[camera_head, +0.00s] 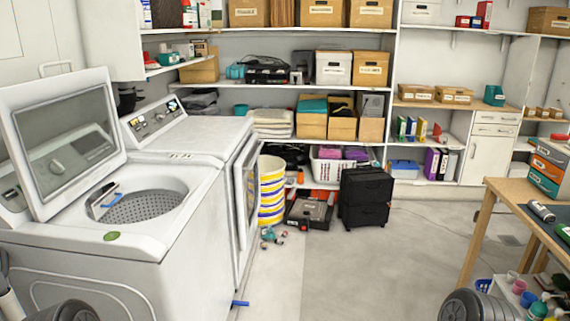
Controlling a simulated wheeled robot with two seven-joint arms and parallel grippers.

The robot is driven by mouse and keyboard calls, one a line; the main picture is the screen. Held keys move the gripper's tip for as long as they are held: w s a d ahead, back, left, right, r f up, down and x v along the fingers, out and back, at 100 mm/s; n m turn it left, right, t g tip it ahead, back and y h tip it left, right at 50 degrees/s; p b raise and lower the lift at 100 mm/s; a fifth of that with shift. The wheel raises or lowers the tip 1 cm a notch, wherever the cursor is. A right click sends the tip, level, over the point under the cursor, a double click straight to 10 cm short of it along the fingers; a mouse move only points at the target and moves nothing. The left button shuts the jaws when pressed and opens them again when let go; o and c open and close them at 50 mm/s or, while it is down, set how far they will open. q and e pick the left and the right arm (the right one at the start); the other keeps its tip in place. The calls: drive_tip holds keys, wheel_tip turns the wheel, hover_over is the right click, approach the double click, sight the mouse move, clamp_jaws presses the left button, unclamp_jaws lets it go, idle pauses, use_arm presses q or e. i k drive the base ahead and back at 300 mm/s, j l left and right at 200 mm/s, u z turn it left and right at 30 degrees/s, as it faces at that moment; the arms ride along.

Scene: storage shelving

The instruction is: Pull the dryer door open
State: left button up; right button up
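The dryer (205,135) is the white machine with a raised control panel (155,117), behind the open-lidded washer. Its front faces right and I see it at a steep slant. The dryer door (250,190) is on that front, a white frame around a dark window. I cannot tell whether it is fully shut or slightly ajar. The lower front is partly hidden by the washer. Neither of my grippers shows in the head view, so nothing is seen touching the door.
The washer (120,245) stands nearest, its lid (65,140) raised. Stacked yellow-and-white buckets (271,190) stand close beyond the dryer front. A black drawer cart (366,197) is farther back. A wooden table (492,200) is at right. The middle floor (350,270) is clear.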

sight(248, 185)
drive_tip(key=i+l+z, duration=0.15)
drive_tip(key=i+z, duration=0.15)
drive_tip(key=i, duration=0.25)
drive_tip(key=i+z, duration=0.25)
drive_tip(key=i, duration=0.85)
drive_tip(key=i+l+u, duration=0.15)
drive_tip(key=i, duration=0.45)
drive_tip(key=i+l, duration=0.1)
drive_tip(key=i, duration=0.5)
drive_tip(key=j+u, duration=0.05)
